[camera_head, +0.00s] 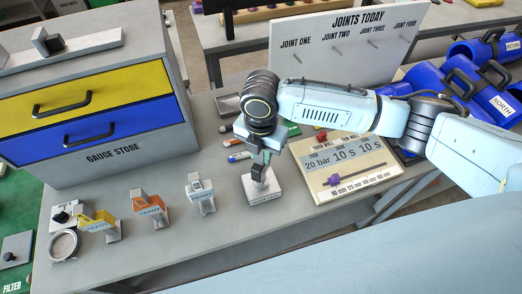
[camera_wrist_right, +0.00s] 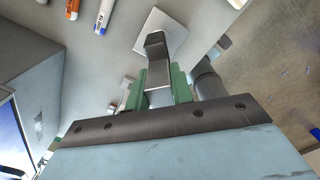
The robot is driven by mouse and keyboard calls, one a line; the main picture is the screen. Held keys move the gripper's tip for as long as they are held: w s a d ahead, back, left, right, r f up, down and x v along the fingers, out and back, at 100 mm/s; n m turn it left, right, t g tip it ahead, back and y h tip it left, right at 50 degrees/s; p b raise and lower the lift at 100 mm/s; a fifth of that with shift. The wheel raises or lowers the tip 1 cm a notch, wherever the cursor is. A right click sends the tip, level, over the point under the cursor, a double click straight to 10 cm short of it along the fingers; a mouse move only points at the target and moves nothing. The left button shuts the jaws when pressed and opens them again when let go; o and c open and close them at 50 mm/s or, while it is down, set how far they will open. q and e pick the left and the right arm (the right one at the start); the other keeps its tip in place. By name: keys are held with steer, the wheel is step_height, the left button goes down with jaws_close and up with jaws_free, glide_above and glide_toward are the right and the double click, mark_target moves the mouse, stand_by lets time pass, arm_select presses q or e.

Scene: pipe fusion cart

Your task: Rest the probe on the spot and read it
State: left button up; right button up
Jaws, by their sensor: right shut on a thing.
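My right gripper (camera_head: 264,150) points down over the bench and is shut on a dark grey piece (camera_wrist_right: 157,50), which I take to be the probe. In the right wrist view the green fingers (camera_wrist_right: 158,90) stand on both sides of it. A small white block with lettering (camera_head: 265,194) sits directly below the gripper. Its pale square top also shows in the right wrist view (camera_wrist_right: 148,28), behind the dark piece. I cannot tell whether the two touch. No readout on the held piece can be read. My left gripper is not in view.
Yellow (camera_head: 97,222), orange (camera_head: 149,209) and grey (camera_head: 201,194) labelled pieces stand left of the block. A panel with a purple slider (camera_head: 345,170) lies to the right. Marker pens (camera_head: 238,156) lie behind. Blue pipes (camera_head: 460,85) are at right.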

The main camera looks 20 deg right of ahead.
steer(key=shift+f+p, duration=0.1)
steer(key=shift+p, duration=0.2)
stand_by(0.8)
steer(key=shift+s+f, duration=0.15)
steer(key=shift+s, duration=0.05)
stand_by(1.8)
step_height(320, 180, up, 3)
steer(key=shift+w+f+p, duration=0.15)
steer(key=shift+p, duration=0.95)
steer(key=shift+r, duration=2.4)
